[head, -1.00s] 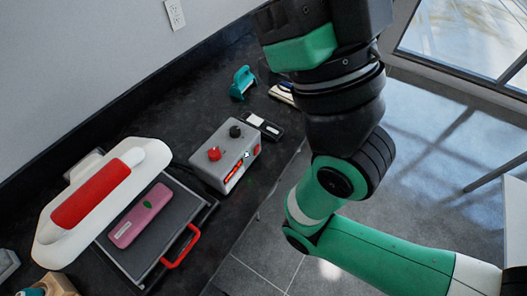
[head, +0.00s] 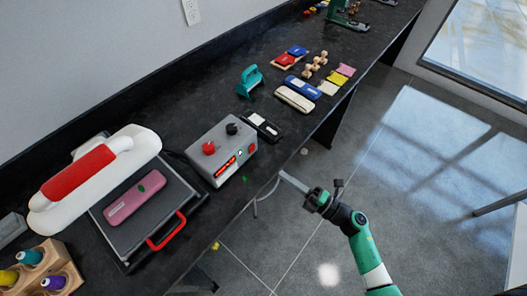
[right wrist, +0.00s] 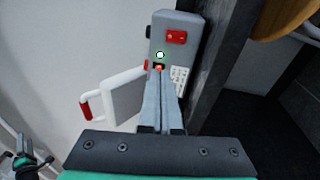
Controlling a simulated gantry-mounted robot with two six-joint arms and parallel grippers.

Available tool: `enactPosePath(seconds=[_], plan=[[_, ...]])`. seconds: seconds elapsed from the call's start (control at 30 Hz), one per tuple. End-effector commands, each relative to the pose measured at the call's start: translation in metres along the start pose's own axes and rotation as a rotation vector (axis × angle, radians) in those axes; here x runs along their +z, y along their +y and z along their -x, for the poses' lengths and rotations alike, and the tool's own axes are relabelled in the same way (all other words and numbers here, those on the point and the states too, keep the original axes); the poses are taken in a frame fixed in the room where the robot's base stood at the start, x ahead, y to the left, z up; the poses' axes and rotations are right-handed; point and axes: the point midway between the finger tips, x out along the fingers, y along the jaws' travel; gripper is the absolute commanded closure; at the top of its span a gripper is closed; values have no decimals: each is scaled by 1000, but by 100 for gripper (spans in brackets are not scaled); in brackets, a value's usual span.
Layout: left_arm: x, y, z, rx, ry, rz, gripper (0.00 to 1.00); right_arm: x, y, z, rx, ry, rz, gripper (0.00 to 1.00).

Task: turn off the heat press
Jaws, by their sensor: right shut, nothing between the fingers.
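The heat press (head: 135,140) has a white body, a red top grip and a dark lower plate with a red front handle. A pink case (head: 135,198) lies on the plate. Beside it stands a grey control box (head: 218,137) with red and black knobs on top and a lit red display (head: 227,167) on its front. My right gripper (head: 284,176) is shut and empty, off the table edge, apart from the box. In the right wrist view its fingertips (right wrist: 160,74) point at the box (right wrist: 178,20), overlapping its lower part. A dark green-and-black shape at that view's lower left may be my left gripper.
A black-and-white item (head: 263,126) lies just behind the box. A teal tool (head: 249,80) and several small items stand farther along the black table. A wooden spool rack (head: 45,270) is at the front left. Open floor lies right of the table.

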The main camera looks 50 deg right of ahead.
Motion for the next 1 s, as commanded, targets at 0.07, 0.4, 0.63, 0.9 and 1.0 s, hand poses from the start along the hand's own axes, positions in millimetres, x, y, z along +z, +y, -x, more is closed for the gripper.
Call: enactPosePath(seconds=[0.07, 0.4, 0.63, 0.9, 1.0], plan=[[-2, 0, -2, 0, 0, 0, 37, 7, -12, 23, -34, -63, -29, 100], [-2, 0, -2, 0, 0, 0, 37, 17, -13, 30, -37, -97, -30, 100], [1, 0, 1, 0, 0, 0, 37, 18, -14, 18, -35, -93, -28, 100], [10, 0, 11, 0, 0, 0, 37, 22, -16, -34, -33, -90, -26, 100], [13, 0, 14, 0, 0, 0, 37, 24, -17, -56, -32, -91, -27, 100]])
